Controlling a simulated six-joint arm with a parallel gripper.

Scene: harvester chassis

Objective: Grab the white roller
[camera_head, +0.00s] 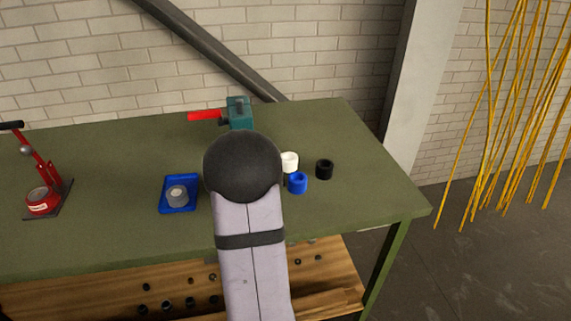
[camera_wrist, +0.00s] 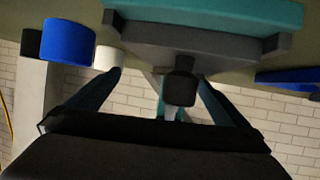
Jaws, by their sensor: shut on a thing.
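The white roller (camera_head: 289,160) stands on the green table, right of my arm's dark round joint and just behind the blue roller (camera_head: 297,183). In the wrist view the white roller (camera_wrist: 108,58) shows beside the tip of the left finger, outside the space between the fingers. My gripper (camera_wrist: 162,76) has a dark cylindrical piece (camera_wrist: 180,88) between its fingers, in front of the teal vise (camera_wrist: 215,15). Whether that piece belongs to the vise I cannot tell. In the head view my arm hides the gripper.
A black roller (camera_head: 324,169) stands right of the white one. The teal vise with a red handle (camera_head: 204,116) is at the table's back. A blue tray (camera_head: 165,207) with a grey round part (camera_head: 177,195) lies left of my arm. A red press (camera_head: 42,201) stands far left.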

